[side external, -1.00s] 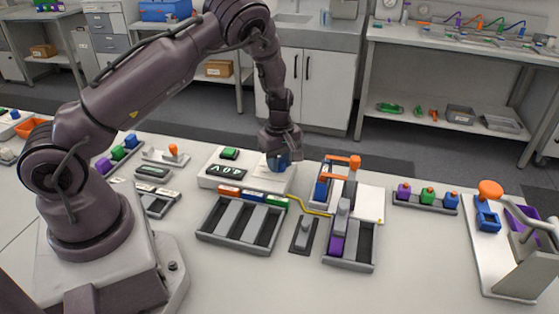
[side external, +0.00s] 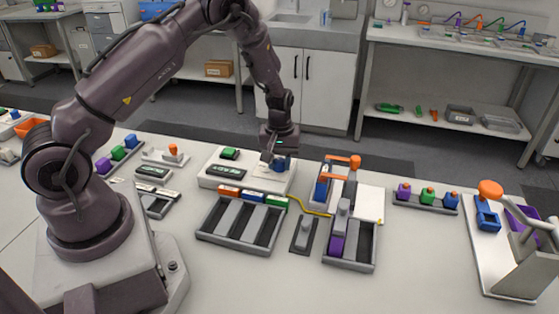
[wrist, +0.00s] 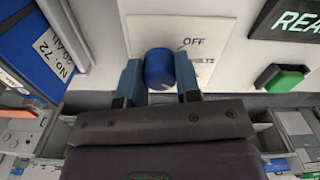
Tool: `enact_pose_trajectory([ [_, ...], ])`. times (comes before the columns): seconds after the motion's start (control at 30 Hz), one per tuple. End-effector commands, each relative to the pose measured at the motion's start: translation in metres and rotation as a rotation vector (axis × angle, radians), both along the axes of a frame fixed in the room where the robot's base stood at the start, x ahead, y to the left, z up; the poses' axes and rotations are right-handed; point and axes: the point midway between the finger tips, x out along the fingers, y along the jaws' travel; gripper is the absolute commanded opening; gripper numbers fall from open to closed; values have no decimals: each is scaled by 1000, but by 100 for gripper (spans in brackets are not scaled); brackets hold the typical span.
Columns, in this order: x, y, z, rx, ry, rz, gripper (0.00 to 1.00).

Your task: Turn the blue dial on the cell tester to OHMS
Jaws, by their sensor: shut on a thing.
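The cell tester (side external: 209,181) is a white box in the middle of the bench, with a dark display (side external: 226,171) and a green button (side external: 229,153). Its blue dial (wrist: 158,68) sits between the two fingers of my gripper (wrist: 159,82) in the wrist view. My gripper is shut on the dial, a finger on each side. The printed word OFF shows beside the dial, with VOLTS partly covered below it. No OHMS mark is visible, and I cannot tell where the dial points. In the side view my gripper (side external: 277,162) is down on the tester's right part.
In front of the tester is a grey slotted tray (side external: 243,226) with coloured-end cells along its back. A fixture with an orange handle (side external: 345,161) stands close on the right, with a yellow cable leading towards it. A labelled blue object (wrist: 29,55) is near the gripper.

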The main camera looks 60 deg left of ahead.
Motion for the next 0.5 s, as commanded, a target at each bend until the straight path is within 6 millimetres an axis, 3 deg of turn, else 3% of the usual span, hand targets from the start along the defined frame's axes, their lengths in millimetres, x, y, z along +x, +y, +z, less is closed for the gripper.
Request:
enact_pose_trajectory([
  [0.5,1,0,1,0,-1,-39,8],
])
